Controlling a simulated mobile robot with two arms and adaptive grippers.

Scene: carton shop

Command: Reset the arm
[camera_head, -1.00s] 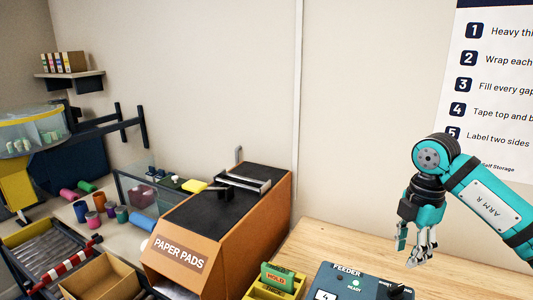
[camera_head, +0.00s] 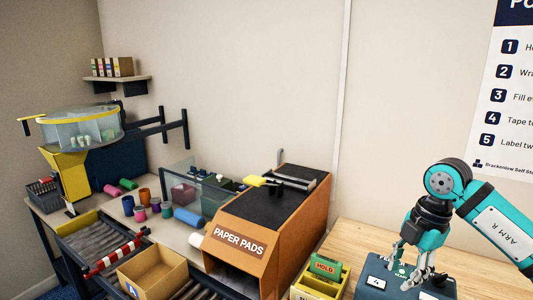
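My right gripper (camera_head: 412,262) hangs down from the teal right arm at the right of the head view. Its fingers are spread apart with nothing visible between them. It shows in front of the dark feeder panel (camera_head: 436,287), which carries a "4" label; whether the fingers touch the panel I cannot tell. The gripper covers part of the panel. My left arm and gripper are not in view.
The paper pads box (camera_head: 240,242) stands left of the panel. A yellow holder (camera_head: 318,284) with a green and red hold sign (camera_head: 325,267) sits between them. An open carton (camera_head: 152,272) lies on the roller conveyor at lower left. Bare wooden tabletop (camera_head: 378,238) lies behind the panel.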

